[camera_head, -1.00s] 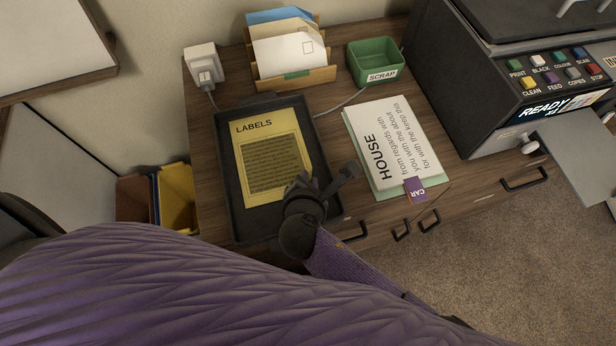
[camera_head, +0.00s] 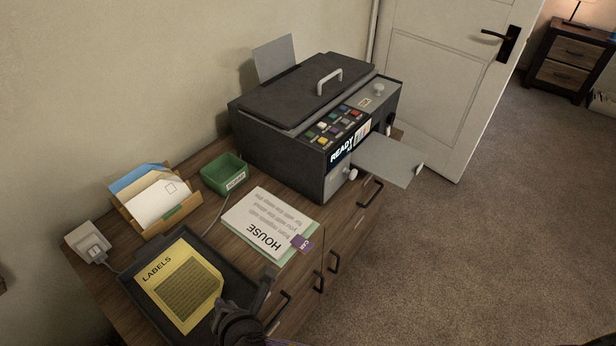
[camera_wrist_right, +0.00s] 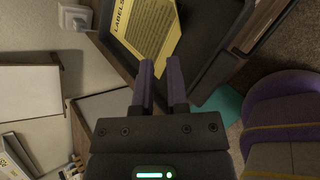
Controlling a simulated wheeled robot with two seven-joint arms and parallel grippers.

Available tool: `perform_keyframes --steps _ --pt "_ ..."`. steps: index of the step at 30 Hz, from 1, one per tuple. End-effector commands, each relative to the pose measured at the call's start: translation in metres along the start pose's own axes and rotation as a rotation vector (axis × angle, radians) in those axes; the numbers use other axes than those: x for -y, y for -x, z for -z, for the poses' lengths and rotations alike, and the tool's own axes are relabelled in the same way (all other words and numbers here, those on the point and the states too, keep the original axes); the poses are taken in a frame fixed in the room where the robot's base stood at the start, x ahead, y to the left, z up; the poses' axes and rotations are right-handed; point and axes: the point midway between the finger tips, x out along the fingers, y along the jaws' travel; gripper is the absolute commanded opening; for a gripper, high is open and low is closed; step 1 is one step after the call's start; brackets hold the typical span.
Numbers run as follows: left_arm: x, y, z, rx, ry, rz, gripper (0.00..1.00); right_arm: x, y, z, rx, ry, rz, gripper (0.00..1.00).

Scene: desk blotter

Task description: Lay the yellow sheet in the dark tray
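The yellow sheet (camera_head: 183,290), headed LABELS, lies flat in the dark tray (camera_head: 218,262) on the desk. It also shows in the wrist view (camera_wrist_right: 148,28), at the top, with the tray (camera_wrist_right: 222,50) around it. My left gripper is in no current view.
A white HOUSE sheet on green paper (camera_head: 268,222) lies right of the tray. Behind are a letter rack (camera_head: 158,200), a green SCRAP box (camera_head: 224,176) and a white plug (camera_head: 90,243). A dark copier (camera_head: 300,120) stands at the back right. Drawer handles line the desk front.

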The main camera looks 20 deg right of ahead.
Motion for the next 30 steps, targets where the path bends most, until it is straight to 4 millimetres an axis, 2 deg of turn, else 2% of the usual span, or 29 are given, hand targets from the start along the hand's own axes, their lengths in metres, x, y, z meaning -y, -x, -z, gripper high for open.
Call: perform_keyframes --steps 2,6,8,9,12,16,20,22,26,27,30 --pt "0.001 -0.001 0.003 -0.004 0.0 0.002 0.44 -0.021 0.011 -0.004 -0.04 -0.241 -0.071 0.18" --pt "0.002 0.0 0.001 -0.001 0.0 0.004 0.44 -0.057 0.039 -0.035 -0.11 -0.765 -0.233 0.18" --pt "0.002 0.0 0.0 0.001 0.0 0.004 0.44 -0.059 0.049 -0.054 -0.135 -1.004 -0.287 0.18" --pt "0.002 0.0 -0.001 0.002 0.0 0.004 0.44 -0.049 0.049 -0.061 -0.143 -1.151 -0.288 0.18" --pt "0.002 0.0 -0.002 0.004 0.0 0.004 0.44 0.001 0.032 -0.05 -0.131 -1.354 -0.175 0.18" --pt "0.002 0.0 -0.003 0.007 0.001 0.003 0.44 0.063 0.016 -0.025 -0.09 -1.49 -0.008 0.18" --pt "0.002 0.0 -0.004 0.008 0.001 0.003 0.44 0.134 0.013 0.008 -0.026 -1.626 0.18 0.18" --pt "0.002 0.0 -0.004 0.008 0.001 0.003 0.44 0.178 0.019 0.029 0.025 -1.71 0.295 0.18" --pt "0.002 0.0 -0.004 0.009 0.0 0.003 0.44 0.268 0.052 0.079 0.168 -1.888 0.547 0.18" --pt "0.002 0.0 -0.004 0.009 0.0 0.003 0.44 0.296 0.069 0.096 0.226 -1.945 0.629 0.18" --pt "0.002 0.0 -0.004 0.009 0.0 0.003 0.44 0.353 0.118 0.136 0.384 -2.068 0.817 0.18"
